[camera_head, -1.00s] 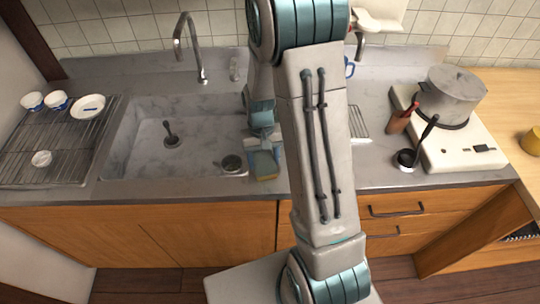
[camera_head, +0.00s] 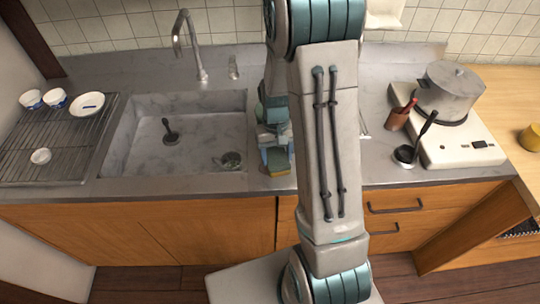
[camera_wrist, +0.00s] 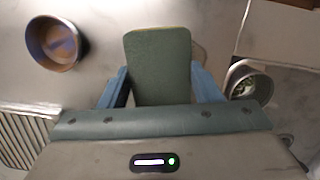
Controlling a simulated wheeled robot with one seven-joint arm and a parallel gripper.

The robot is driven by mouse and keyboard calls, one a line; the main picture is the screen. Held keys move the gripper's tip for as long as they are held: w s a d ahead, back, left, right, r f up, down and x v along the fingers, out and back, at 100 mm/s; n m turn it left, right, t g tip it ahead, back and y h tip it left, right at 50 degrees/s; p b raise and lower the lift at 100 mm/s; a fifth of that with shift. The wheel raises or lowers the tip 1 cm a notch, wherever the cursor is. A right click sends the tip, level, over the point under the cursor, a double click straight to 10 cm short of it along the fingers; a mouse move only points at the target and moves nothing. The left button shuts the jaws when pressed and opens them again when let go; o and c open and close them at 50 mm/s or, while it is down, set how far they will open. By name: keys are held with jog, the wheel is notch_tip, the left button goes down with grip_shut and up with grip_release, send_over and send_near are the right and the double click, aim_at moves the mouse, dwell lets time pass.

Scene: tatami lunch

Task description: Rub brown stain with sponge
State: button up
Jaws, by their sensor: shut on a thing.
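My gripper (camera_wrist: 160,88) is shut on the sponge (camera_wrist: 159,55), a green block with a yellow edge held between the blue fingers. In the head view the sponge (camera_head: 279,164) shows its yellow underside at the counter, just right of the sink, below my gripper (camera_head: 273,138). It looks to be at the counter surface, but I cannot tell if it presses on it. A faint brownish patch (camera_wrist: 199,50) shows just beside the sponge in the wrist view and may be the edge of the stain. The rest of it is hidden, and my arm covers much of the counter.
A round bowl (camera_wrist: 57,44) stands on the counter (camera_wrist: 100,15). A stove (camera_head: 460,145) with a pot (camera_head: 452,92) and a ladle (camera_head: 408,154) are right.

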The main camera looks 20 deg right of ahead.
aim_at(280, 159)
jog(key=shift+s+d, duration=0.1)
jog(key=shift+d, duration=0.3)
notch_tip(280, 159, up, 2)
jog(key=shift+d+r+p, duration=0.1)
jog(key=shift+r+p, duration=0.1)
jog(key=shift+p, duration=0.5)
jog(key=shift+r+p, duration=0.55)
jog(key=shift+r, duration=0.2)
jog(key=shift+r+p, duration=1.4)
jog(key=shift+r, duration=0.65)
jog(key=shift+a+f, duration=0.1)
jog(key=shift+a, duration=0.1)
